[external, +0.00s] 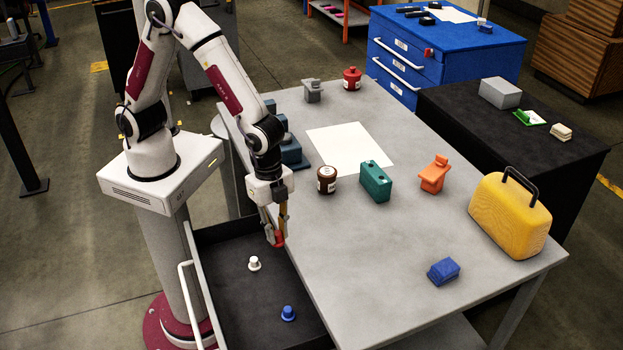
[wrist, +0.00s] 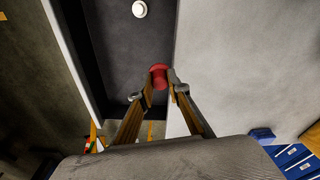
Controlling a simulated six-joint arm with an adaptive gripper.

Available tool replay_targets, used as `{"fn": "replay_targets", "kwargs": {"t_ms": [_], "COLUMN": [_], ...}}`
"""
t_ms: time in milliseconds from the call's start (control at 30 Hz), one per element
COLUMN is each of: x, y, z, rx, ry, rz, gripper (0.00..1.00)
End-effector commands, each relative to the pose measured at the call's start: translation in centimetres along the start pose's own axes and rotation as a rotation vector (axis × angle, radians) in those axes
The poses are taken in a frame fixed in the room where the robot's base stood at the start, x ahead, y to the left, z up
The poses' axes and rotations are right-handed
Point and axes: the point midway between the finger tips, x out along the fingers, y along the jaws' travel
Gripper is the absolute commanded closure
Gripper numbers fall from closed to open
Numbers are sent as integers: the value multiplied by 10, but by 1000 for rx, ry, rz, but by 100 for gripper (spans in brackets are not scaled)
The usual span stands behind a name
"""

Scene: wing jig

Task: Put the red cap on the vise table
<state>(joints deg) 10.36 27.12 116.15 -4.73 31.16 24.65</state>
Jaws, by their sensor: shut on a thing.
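The red cap (external: 278,240) is held between the fingertips of my gripper (external: 276,232), and it also shows at the finger ends in the wrist view (wrist: 158,72). My gripper is shut on it, pointing down over the open dark drawer, near the left edge of the grey table (external: 390,270). A blue-grey, vise-like block (external: 291,152) stands on that table, partly hidden behind my arm. I take this as the vise table.
A white cap (external: 254,263) and a blue cap (external: 288,314) stand in the drawer (external: 225,300). The table holds a brown jar (external: 326,180), teal block (external: 375,182), orange part (external: 433,174), yellow case (external: 510,215) and blue block (external: 443,271). Its front-left area is clear.

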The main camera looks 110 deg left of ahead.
Motion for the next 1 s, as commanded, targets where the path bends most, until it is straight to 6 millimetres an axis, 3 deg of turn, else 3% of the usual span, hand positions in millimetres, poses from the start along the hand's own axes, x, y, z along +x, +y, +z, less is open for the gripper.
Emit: {"fn": "replay_targets", "kwargs": {"t_ms": [500,800,1000], "x": [-6,-22,-38], "y": [-105,-155,-178], "z": [-53,-76,-89], "rx": [-155,-238,-285], "ry": [41,48,49], "rz": [-36,-50,-57], "gripper": [95,95,95]}}
